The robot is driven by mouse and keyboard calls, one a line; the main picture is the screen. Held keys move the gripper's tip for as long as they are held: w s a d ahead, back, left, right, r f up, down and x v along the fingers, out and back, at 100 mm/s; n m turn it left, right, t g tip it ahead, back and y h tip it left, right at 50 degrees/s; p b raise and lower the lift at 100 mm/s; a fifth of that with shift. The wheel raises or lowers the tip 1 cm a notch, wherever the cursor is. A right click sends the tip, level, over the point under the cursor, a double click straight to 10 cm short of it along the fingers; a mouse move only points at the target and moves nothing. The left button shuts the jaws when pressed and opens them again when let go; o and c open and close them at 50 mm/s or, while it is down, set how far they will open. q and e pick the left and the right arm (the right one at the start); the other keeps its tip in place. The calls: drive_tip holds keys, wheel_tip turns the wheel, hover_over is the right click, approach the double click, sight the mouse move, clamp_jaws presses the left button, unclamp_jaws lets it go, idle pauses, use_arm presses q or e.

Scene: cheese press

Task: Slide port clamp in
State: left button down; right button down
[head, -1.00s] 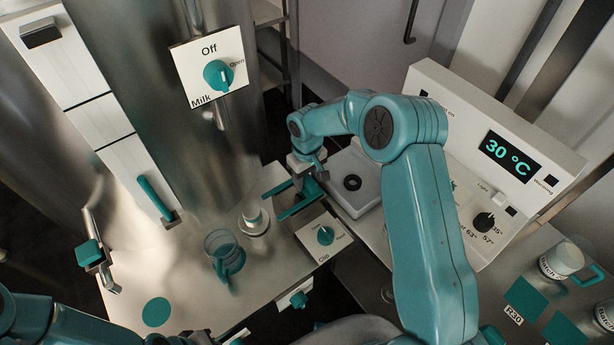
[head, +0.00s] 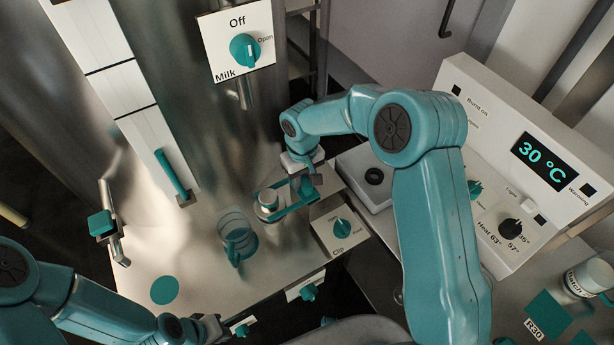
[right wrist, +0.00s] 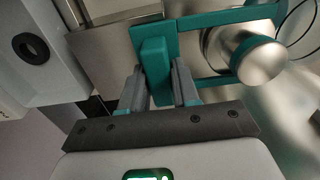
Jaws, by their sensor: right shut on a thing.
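The teal port clamp (head: 294,206) is a two-pronged fork with a block handle (right wrist: 154,68). My right gripper (head: 303,187) is shut on that handle, and the right wrist view shows it between both fingers (right wrist: 160,84). The port (head: 268,198) is a short pale metal cylinder on the steel bench. In the right wrist view the port (right wrist: 246,56) lies between the two prongs, one on each side. Whether the clamp is fully seated I cannot tell. My left gripper (head: 210,327) is low in the head view, its jaws unclear.
A clear jug with a teal handle (head: 238,240) stands on the bench left of the port. The Clip knob box (head: 340,229) is close to the right. A grey block with a black ring (head: 366,180) and the 30 °C control panel (head: 520,170) are further right.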

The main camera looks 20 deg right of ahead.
drive_tip(key=c, duration=0.9)
unclamp_jaws()
drive_tip(key=shift+s+a, duration=0.15)
drive_tip(key=shift+a, duration=0.1)
drive_tip(key=shift+r, duration=0.1)
drive_tip(key=shift+d+r, duration=0.1)
drive_tip(key=shift+r, duration=0.15)
wheel_tip(320, 180, up, 16)
drive_tip(key=shift+f, duration=0.1)
drive_tip(key=shift+s, duration=0.1)
